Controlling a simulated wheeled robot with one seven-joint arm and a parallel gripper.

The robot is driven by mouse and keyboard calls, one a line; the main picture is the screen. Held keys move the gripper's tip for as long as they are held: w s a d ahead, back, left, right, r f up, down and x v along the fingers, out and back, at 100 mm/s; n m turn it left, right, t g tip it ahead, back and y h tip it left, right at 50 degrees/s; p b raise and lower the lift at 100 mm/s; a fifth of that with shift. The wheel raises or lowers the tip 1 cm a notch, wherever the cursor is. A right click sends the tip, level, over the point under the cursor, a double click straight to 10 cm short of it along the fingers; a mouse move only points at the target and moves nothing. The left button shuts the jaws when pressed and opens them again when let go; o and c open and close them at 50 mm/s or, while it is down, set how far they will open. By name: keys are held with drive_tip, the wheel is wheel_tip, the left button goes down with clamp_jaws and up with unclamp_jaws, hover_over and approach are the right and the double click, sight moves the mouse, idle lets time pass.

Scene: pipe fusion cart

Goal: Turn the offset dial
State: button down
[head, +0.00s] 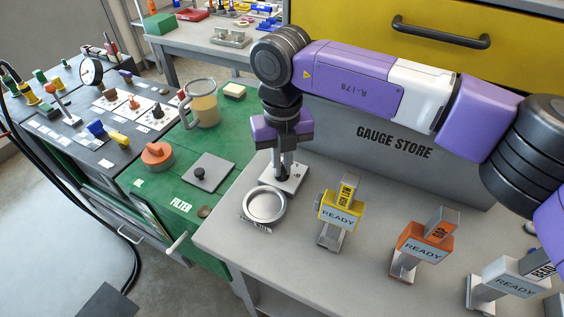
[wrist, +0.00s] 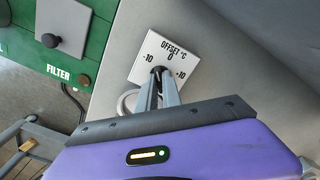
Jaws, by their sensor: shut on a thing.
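The offset dial is a small black knob on a light square plate (head: 295,180). In the wrist view the plate (wrist: 148,47) reads "OFFSET °C" with marks -10, 0 and -10 or 10. My gripper (head: 282,172) points down over the plate, its two grey fingers close together. The fingertips are shut on the dark dial (wrist: 157,71), which is mostly hidden between them. The pointer's exact setting cannot be told.
A round metal dish (head: 264,206) lies just in front of the plate. Yellow (head: 340,212), orange (head: 422,245) and white READY stands (head: 508,281) stand to the right. A green cart (head: 228,150) with a mug (head: 202,103) is at left, and the grey gauge store wall rises behind.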

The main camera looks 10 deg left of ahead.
drive_tip(key=shift+n, duration=1.7)
drive_tip(key=c, duration=1.5)
unclamp_jaws()
drive_tip(key=shift+r, duration=0.1)
wheel_tip(320, 180, up, 8)
drive_tip(key=shift+f, duration=0.15)
